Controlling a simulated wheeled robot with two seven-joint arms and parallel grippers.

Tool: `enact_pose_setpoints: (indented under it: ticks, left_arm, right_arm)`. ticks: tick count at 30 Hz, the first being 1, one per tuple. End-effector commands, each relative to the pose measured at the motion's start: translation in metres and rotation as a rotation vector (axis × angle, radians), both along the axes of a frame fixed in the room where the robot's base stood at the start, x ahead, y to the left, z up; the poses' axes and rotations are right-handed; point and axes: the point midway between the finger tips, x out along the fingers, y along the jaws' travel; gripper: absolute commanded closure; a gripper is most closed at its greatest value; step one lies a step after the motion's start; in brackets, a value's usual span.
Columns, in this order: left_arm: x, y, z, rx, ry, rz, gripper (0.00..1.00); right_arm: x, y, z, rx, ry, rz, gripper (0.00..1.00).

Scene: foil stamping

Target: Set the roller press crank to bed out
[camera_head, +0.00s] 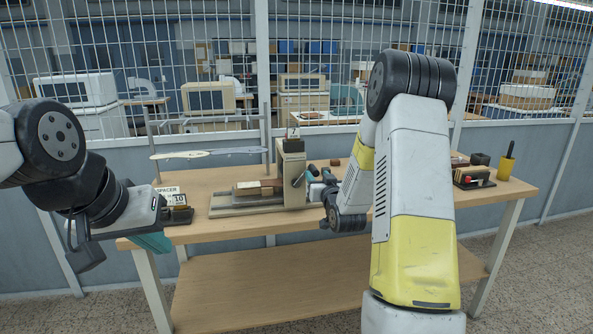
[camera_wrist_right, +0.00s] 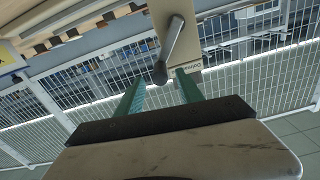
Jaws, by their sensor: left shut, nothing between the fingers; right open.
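The roller press (camera_head: 292,165) stands in the middle of the table with its flat bed (camera_head: 250,202) reaching out to the left. Its grey crank (camera_wrist_right: 174,38) with a dark knob (camera_wrist_right: 160,73) shows in the right wrist view, against the beige press side. My right gripper (camera_head: 318,178) is open beside the press. In the right wrist view its teal fingers (camera_wrist_right: 158,84) stand either side of the knob; I cannot tell whether they touch it. My left gripper (camera_head: 153,243) is shut and empty, low near the table's left front edge.
A spacer sign and block (camera_head: 176,213) stand at the table's left end. A rack (camera_head: 208,153) stands behind. A yellow cup (camera_head: 504,168) and a dark box with a red part (camera_head: 474,178) stand at the right. A mesh fence runs behind the table.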

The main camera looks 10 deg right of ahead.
Motion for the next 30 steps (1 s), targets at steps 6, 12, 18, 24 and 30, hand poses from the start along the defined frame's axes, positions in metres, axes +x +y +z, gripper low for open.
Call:
enact_pose_setpoints:
  ticks: [6, 12, 18, 24, 30]
  left_arm:
    - [0.0, 0.0, 0.0, 0.0, 0.0, 0.0, 1.0]
    - [0.0, 0.0, 0.0, 0.0, 0.0, 0.0, 1.0]
    - [0.0, 0.0, 0.0, 0.0, 0.0, 0.0, 1.0]
    - [0.0, 0.0, 0.0, 0.0, 0.0, 0.0, 1.0]
    - [0.0, 0.0, 0.0, 0.0, 0.0, 0.0, 1.0]
  right_arm:
    - [0.03, 0.002, 0.0, 0.0, -0.003, 0.001, 0.56]
    - [0.06, 0.003, 0.0, 0.0, -0.001, 0.001, 0.56]
    - [0.075, 0.003, 0.0, 0.0, -0.001, 0.001, 0.56]
    - [0.076, 0.003, 0.0, 0.0, 0.0, 0.0, 0.56]
    - [0.076, 0.003, 0.0, 0.0, 0.0, 0.0, 0.83]
